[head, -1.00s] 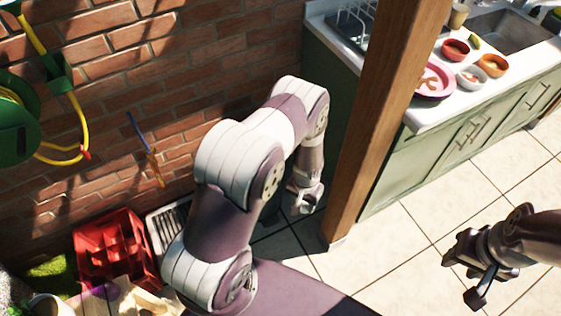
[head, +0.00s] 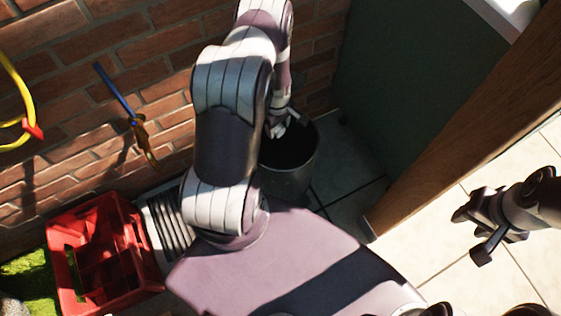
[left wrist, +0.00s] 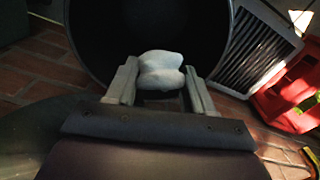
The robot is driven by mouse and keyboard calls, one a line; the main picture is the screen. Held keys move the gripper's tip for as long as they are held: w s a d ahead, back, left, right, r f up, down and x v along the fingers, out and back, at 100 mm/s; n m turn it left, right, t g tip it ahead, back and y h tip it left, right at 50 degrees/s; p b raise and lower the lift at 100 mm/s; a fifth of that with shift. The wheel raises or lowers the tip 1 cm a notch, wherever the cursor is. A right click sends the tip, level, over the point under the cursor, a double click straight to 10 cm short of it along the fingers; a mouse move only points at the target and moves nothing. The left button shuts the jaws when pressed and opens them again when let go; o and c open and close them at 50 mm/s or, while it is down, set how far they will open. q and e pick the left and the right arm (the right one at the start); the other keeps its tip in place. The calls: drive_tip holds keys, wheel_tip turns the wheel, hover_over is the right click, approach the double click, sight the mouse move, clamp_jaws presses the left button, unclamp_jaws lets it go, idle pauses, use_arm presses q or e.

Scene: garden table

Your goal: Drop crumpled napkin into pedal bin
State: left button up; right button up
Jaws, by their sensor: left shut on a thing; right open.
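The crumpled napkin (left wrist: 161,72) is a small pale lump between the fingers of my left gripper (left wrist: 160,84) in the left wrist view. The fingers are shut on it, and the dark open mouth of the bin lies behind it. In the head view the pedal bin (head: 289,180) is a dark grey round bin by the brick wall, with its top open. My left gripper (head: 283,127) is at the bin's far rim, partly hidden by my arm; the napkin is hard to make out there. My right gripper (head: 478,226) is open and empty over the tiles at the right.
A red crate (head: 100,255) and a slatted grey grate (head: 163,225) stand left of the bin. A wooden post (head: 450,125) and a green cabinet side (head: 400,85) are on the right. A blue-handled tool (head: 118,92) hangs on the wall.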

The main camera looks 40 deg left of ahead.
use_arm(q)
wheel_tip(320, 180, down, 6)
drive_tip(key=b, duration=0.5)
drive_tip(key=o, duration=1.1)
drive_tip(key=shift+c, duration=0.2)
wheel_tip(320, 180, up, 8)
drive_tip(key=p, duration=0.3)
drive_tip(key=shift+f, duration=0.15)
